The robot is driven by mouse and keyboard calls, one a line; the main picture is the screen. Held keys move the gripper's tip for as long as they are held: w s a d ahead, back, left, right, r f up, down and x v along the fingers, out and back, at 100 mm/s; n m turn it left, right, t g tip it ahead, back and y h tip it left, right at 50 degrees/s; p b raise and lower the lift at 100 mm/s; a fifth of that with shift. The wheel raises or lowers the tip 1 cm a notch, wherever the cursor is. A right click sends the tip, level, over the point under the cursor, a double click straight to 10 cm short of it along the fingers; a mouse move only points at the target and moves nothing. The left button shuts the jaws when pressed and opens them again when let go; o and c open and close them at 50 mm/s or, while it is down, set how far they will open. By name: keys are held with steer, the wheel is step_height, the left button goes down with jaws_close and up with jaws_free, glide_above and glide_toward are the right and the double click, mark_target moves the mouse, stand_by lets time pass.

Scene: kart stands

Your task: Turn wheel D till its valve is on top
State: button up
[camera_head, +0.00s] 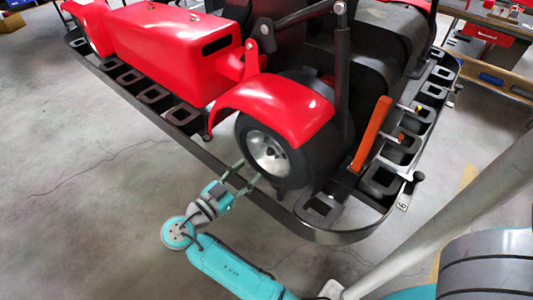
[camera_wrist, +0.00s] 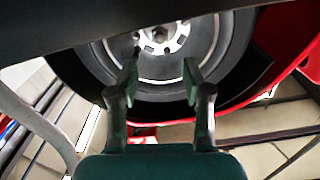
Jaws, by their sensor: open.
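One kart wheel with a black tyre and a silver rim (camera_head: 268,153) sits under the red rear fender (camera_head: 275,106). I cannot read a letter on it, so I cannot confirm that it is wheel D. Its rim (camera_wrist: 165,45) also fills the upper middle of the wrist view, partly hidden by a dark bar. I cannot make out the valve. My gripper (camera_head: 246,177) is in front of the wheel's lower left side, fingers pointing at it. In the wrist view my gripper (camera_wrist: 161,79) is open and empty, its two fingers apart in front of the rim and tyre.
A dark stand frame (camera_head: 335,237) curves around the kart, with several square black sockets (camera_head: 380,178) along it. An orange bar (camera_head: 371,134) leans at right. A workbench with a red box (camera_head: 487,34) stands at the back right. The floor at left is clear.

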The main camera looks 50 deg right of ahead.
mark_target(269, 152)
steer(key=d, duration=0.8)
steer(key=shift+w+d, duration=0.15)
steer(key=shift+d, duration=0.05)
steer(key=shift+c, duration=0.2)
jaws_close()
